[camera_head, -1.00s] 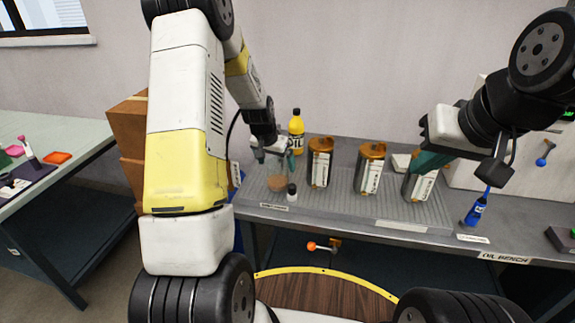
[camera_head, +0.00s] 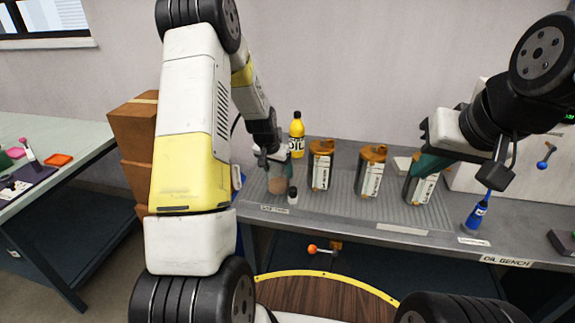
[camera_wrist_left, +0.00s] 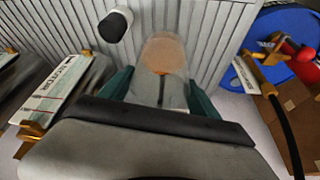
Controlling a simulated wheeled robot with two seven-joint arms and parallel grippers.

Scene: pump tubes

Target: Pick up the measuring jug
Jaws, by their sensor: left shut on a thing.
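The measuring jug (camera_head: 277,185) is a clear vessel with a brownish patch at its bottom, at the left end of the grey ribbed bench mat. It also shows in the left wrist view (camera_wrist_left: 163,55). My left gripper (camera_head: 273,160) is at the jug, with its teal fingers (camera_wrist_left: 160,95) on either side of it and shut on it. The jug looks upright, at or very near the mat; I cannot tell whether it touches. My right gripper (camera_head: 428,165) is in front of the rightmost silver-and-orange canister (camera_head: 420,188); its jaw opening is unclear.
Two more silver-and-orange canisters (camera_head: 320,170) (camera_head: 370,176) stand right of the jug. A small black-capped white bottle (camera_head: 293,195) stands close beside it. A yellow oil bottle (camera_head: 297,140) is behind. A blue bottle (camera_head: 477,213) stands right. A blue drum (camera_wrist_left: 265,45) is beside the bench.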

